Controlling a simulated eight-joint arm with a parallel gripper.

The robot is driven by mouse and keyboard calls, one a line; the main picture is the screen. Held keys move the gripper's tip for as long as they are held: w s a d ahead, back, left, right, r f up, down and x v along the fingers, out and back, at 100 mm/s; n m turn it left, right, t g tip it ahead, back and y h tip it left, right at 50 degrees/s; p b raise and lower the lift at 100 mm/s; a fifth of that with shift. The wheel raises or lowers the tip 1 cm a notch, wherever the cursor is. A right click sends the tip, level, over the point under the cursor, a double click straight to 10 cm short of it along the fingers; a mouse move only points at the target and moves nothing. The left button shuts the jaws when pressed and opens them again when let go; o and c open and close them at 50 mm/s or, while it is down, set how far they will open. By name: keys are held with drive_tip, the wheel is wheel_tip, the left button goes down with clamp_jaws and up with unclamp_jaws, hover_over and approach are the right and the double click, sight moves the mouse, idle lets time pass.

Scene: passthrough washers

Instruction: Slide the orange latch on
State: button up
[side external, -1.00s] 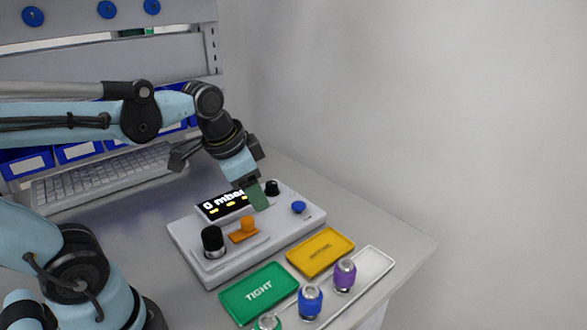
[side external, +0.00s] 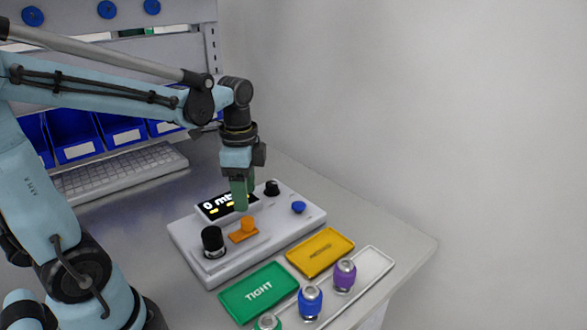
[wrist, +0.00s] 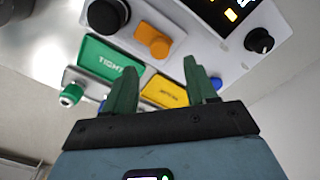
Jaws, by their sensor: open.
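The orange latch (side external: 247,226) is a raised knob on an orange plate on the front part of the white device (side external: 197,256). In the wrist view the latch (wrist: 152,39) shows beyond the fingers, toward the top. My gripper (side external: 244,206) points down just above and behind the latch, in front of the display. In the wrist view its two green fingers (wrist: 160,80) are apart with nothing between them. In the side view the fingers overlap part of the display, and I cannot tell whether they touch the device.
A black knob (side external: 213,240) stands left of the latch, a smaller black knob (side external: 272,188) and blue button (side external: 298,207) to the right. A green TIGHT tray (side external: 258,292), yellow tray (side external: 320,252) and white tray (side external: 372,262) with several fittings lie in front.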

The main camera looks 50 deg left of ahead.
sight(247, 219)
drive_tip(key=shift+f, duration=3.2)
clamp_jaws()
